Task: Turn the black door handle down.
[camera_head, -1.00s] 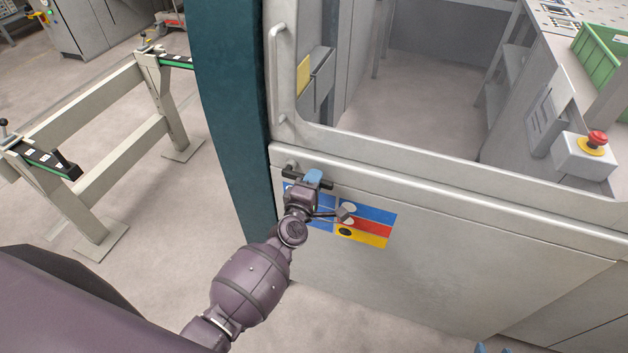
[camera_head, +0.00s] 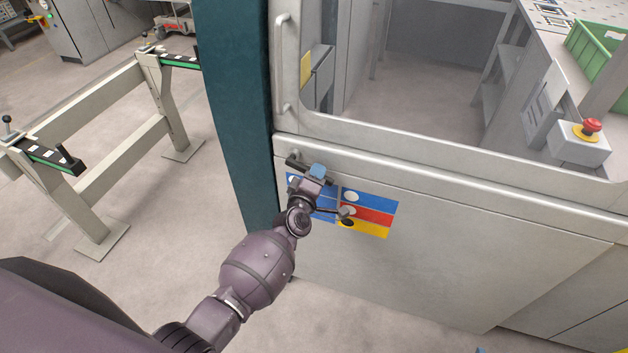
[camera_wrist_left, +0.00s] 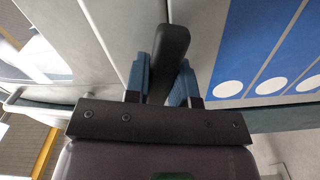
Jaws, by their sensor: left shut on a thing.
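The black door handle (camera_head: 300,164) sits on the upper left of the grey door panel (camera_head: 450,250), below the window. It slopes down toward the right. My left gripper (camera_head: 318,172) is shut on the handle's right part, with its blue fingers on either side. In the left wrist view the black handle (camera_wrist_left: 169,55) stands between the blue fingers of the left gripper (camera_wrist_left: 163,85). A small blue tip at the bottom edge of the head view seems to be my right gripper (camera_head: 481,350); its jaws are cut off.
A teal post (camera_head: 237,110) stands close on the left of the door. A grey vertical grab bar (camera_head: 280,65) is above the handle. A red emergency button (camera_head: 591,126) is at the right. The floor at left is clear up to a beige stand (camera_head: 95,185).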

